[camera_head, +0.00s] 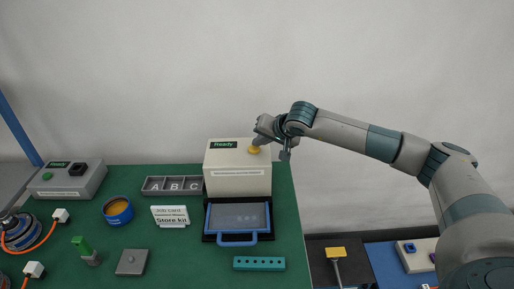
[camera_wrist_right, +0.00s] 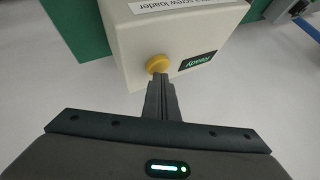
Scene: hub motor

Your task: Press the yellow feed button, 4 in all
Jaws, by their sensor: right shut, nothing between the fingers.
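The yellow feed button (camera_head: 254,150) is on the upper right of the front of a cream box, the screw loader (camera_head: 238,184), whose small screen reads "Ready". The button (camera_wrist_right: 158,64) also shows in the right wrist view, beside the "Ready" screen (camera_wrist_right: 196,61). My right gripper (camera_head: 257,141) is shut and empty, with its fingertips at the button. In the right wrist view its closed fingers (camera_wrist_right: 160,84) end right below the button; I cannot tell whether they touch it. My left gripper is not in view.
A blue-handled tray (camera_head: 237,239) sits in front of the loader. An A-B-C bin (camera_head: 172,186), a "Store kit" job card (camera_head: 170,216), a blue cup (camera_head: 117,211) and a teal holed block (camera_head: 259,264) lie on the green table. A grey control box (camera_head: 67,181) stands far left.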

